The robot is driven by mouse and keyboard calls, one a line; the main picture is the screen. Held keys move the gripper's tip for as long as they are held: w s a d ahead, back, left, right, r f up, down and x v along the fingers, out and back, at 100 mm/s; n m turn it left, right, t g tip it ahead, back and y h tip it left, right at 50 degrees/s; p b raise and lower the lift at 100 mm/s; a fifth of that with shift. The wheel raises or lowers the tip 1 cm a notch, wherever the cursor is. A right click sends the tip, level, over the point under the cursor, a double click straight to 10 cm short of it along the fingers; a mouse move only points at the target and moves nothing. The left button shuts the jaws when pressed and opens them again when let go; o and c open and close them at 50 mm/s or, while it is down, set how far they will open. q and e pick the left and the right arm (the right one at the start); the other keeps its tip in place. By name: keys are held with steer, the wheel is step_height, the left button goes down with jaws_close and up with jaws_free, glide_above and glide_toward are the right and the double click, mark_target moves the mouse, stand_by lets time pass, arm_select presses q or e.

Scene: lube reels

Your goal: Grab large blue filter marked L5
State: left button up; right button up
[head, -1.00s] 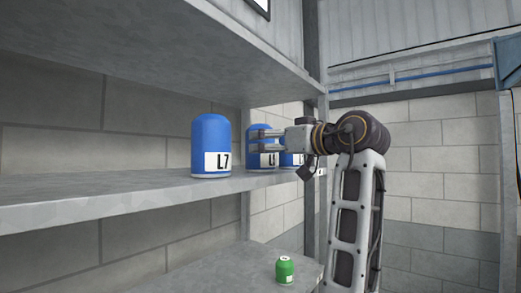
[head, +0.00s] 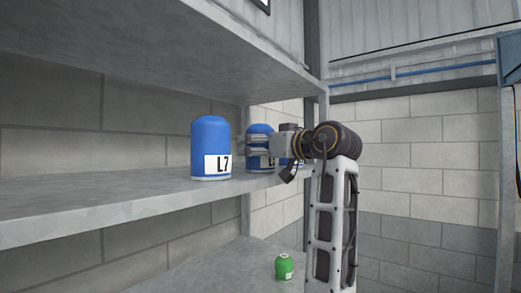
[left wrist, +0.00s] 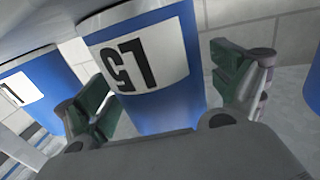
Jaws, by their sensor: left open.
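The large blue filter marked L5 (left wrist: 153,70) fills the middle of the left wrist view, its white label appearing turned over. In the head view the same blue filter (head: 260,129) stands on the shelf, partly covered by my left gripper (head: 256,145). In the left wrist view my left gripper (left wrist: 168,92) is open, with one green-padded finger on each side of the filter. Gaps show between the fingers and the filter. My right gripper is in neither view.
A blue filter marked L7 (head: 211,142) stands close on the left on the same shelf (head: 100,199). Another blue filter is mostly hidden behind my gripper. A small green filter (head: 284,267) stands on the lower shelf. An upper shelf board (head: 150,40) hangs above.

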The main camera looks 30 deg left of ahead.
arm_select(q)
steer(key=c, duration=1.4)
steer(key=shift+a+r, duration=0.15)
steer(key=shift+r, duration=0.05)
